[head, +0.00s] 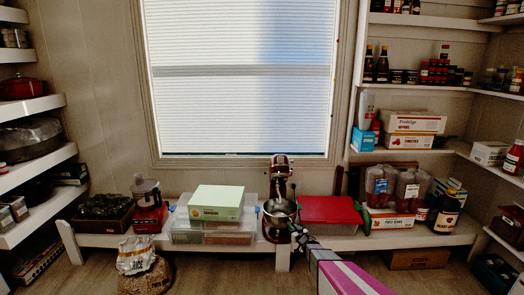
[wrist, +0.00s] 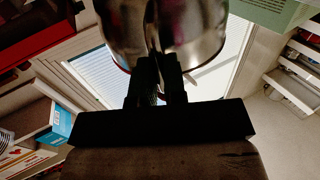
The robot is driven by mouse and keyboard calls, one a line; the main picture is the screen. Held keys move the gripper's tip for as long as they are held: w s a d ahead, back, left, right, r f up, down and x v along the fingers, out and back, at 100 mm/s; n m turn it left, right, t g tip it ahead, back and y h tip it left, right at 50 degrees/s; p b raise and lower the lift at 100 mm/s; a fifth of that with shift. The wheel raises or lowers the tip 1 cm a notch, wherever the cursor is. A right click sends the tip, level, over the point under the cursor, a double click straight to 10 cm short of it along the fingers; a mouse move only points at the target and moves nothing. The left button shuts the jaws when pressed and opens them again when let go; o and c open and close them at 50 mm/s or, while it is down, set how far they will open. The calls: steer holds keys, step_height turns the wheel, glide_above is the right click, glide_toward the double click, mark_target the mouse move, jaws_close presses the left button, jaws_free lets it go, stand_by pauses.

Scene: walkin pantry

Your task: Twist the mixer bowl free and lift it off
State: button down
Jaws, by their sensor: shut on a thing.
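The dark red stand mixer (head: 279,165) stands on the low bench below the window in the head view. Its shiny metal bowl (head: 279,207) sits under the tilted-looking mixer head, in line with the stand. My gripper (head: 295,229) reaches the bowl's lower right side from the front. In the wrist view, the bowl (wrist: 195,22) fills the top middle, and my gripper's dark fingers (wrist: 159,78) are close together against it. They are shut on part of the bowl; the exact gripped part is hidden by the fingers. The bowl's base joint cannot be made out.
A red-lidded box (head: 330,209) stands close right of the mixer. Clear bins (head: 200,236) with a pale green box (head: 217,202) on top stand close left. A grain sack (head: 146,272) sits on the floor at left. Shelves line both sides.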

steer(key=shift+r, duration=0.95)
steer(key=c, duration=1.1)
jaws_free()
steer(key=v, duration=1.1)
steer(key=s+d+r+m+g+h, duration=0.4)
steer(key=s+r+m+g+h, duration=0.1)
steer(key=s+r+h, duration=0.3)
steer(key=s+a+r+g, duration=0.2)
steer(key=s+g, duration=0.1)
steer(key=s, duration=0.4)
steer(key=s+a+r+g, duration=0.2)
steer(key=s+r+g, duration=0.1)
steer(key=s, duration=0.4)
steer(key=s+a+r+g, duration=0.3)
steer(key=s+g, duration=0.2)
steer(key=s, duration=0.3)
steer(key=shift+y, duration=0.3)
